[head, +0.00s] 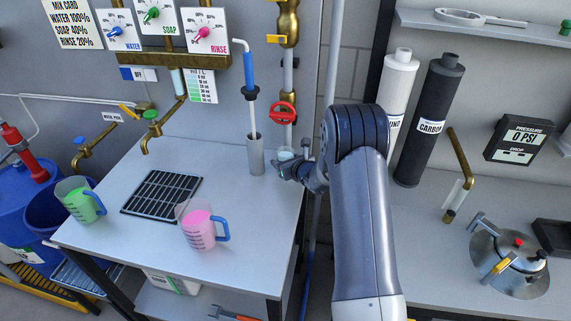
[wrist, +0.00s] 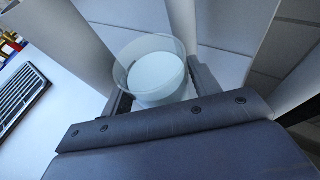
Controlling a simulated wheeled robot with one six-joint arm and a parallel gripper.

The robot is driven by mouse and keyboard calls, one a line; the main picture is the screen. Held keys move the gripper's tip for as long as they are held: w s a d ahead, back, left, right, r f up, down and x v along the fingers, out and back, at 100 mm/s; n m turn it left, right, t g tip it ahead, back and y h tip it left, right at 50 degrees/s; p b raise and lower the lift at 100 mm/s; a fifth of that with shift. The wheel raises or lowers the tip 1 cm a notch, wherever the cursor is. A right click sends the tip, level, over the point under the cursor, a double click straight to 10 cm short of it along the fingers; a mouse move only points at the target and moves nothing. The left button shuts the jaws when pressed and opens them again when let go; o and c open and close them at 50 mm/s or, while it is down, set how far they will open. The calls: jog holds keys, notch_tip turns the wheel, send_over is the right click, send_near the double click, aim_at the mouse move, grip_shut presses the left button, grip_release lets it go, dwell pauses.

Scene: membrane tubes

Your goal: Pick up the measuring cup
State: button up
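A small clear cup with a pale content or base (wrist: 157,72) sits between the two fingers of my gripper (wrist: 163,95) in the wrist view. The fingers flank it closely; whether they press on it is unclear. In the head view the cup (head: 286,154) shows small at the table's back right corner, just beyond my gripper (head: 287,168). Two larger measuring jugs with blue handles also stand on the table: one with pink liquid (head: 201,231) at the front, one with green liquid (head: 80,203) at the left. My gripper is away from both jugs.
A grey cylinder holding a blue-handled wand (head: 255,155) stands just left of my gripper. A vertical pipe with a red valve (head: 283,112) rises behind. A black drain grate (head: 160,196) lies on the table. White and black filter columns (head: 429,120) stand right of my arm.

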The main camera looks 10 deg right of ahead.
jog(key=c, duration=0.8)
jog(key=shift+s+r+b, duration=0.1)
jog(key=shift+r+b, duration=0.1)
jog(key=shift+b, duration=0.1)
jog(key=shift+c, duration=0.2)
